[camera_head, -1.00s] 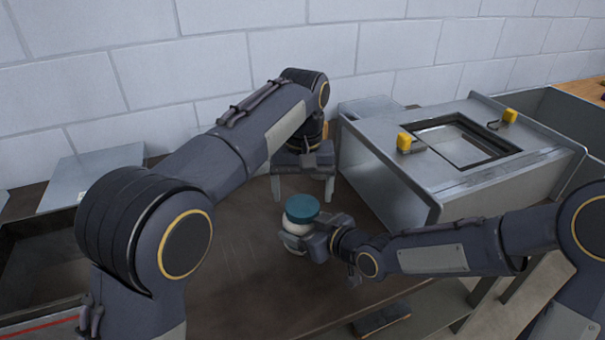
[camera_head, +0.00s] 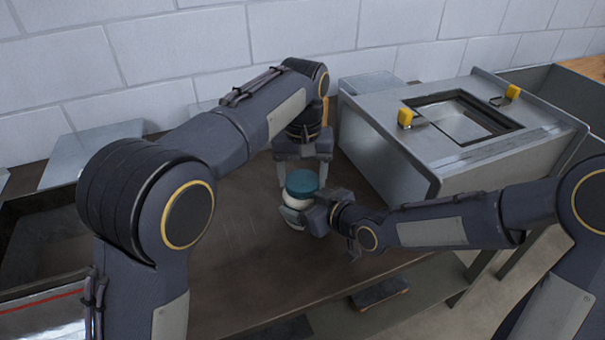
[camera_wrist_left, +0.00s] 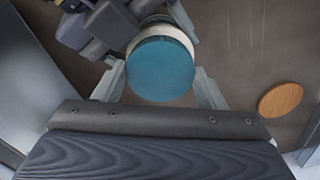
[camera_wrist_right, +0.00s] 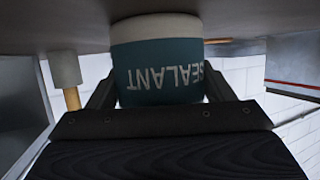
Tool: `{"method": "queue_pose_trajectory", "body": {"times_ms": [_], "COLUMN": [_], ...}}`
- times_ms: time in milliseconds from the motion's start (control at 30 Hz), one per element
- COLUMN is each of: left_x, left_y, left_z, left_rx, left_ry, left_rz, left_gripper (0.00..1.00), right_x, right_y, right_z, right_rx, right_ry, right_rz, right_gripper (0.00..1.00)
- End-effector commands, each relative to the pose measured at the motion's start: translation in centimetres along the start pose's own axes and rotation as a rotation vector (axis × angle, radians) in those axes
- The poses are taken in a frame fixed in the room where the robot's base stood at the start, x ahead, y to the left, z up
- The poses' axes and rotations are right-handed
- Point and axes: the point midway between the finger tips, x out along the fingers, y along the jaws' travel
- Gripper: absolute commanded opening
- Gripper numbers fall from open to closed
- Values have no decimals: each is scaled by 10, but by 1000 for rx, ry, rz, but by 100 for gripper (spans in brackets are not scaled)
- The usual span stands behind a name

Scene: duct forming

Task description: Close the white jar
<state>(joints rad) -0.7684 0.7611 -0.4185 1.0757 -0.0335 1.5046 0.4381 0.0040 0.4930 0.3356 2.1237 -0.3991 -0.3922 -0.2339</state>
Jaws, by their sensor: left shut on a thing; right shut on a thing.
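The white jar (camera_head: 295,204) stands upright near the middle of the bench, with a teal lid (camera_head: 302,183) on its top. My right gripper (camera_head: 296,212) is shut on the jar's body from the right side. The right wrist view shows the jar's teal SEALANT label (camera_wrist_right: 160,72) upside down between the fingers. My left gripper (camera_head: 303,174) reaches down from above and is shut on the lid. In the left wrist view its fingers flank the lid (camera_wrist_left: 160,70), with a white rim showing at its edge. I cannot tell how tightly the lid sits.
A grey metal duct box (camera_head: 390,165) with yellow clamps stands close on the right. A wooden round end (camera_wrist_left: 281,98) shows in the left wrist view. A white-ended thing with a wooden handle (camera_wrist_right: 66,70) is beside the jar. The bench (camera_head: 235,240) is clear in front.

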Motion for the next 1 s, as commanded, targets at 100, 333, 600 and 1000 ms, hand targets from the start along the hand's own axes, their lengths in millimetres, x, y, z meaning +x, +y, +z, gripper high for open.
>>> {"method": "queue_pose_trajectory", "body": {"times_ms": [100,333,600,1000], "left_x": [0,0,0,-34], "left_y": [0,0,0,0], "left_z": [0,0,0,-1], "left_rx": [106,135,134,134], "left_ry": [-1,-1,-1,2], "left_rz": [2,0,0,2], "left_gripper": [37,71,86,86], "right_x": [0,0,0,0], "right_y": [0,0,0,0], "right_z": [0,0,0,0], "right_rx": [0,0,1,1], "right_ry": [0,0,0,0], "right_rz": [0,0,0,0], "right_gripper": [11,11,11,11]}}
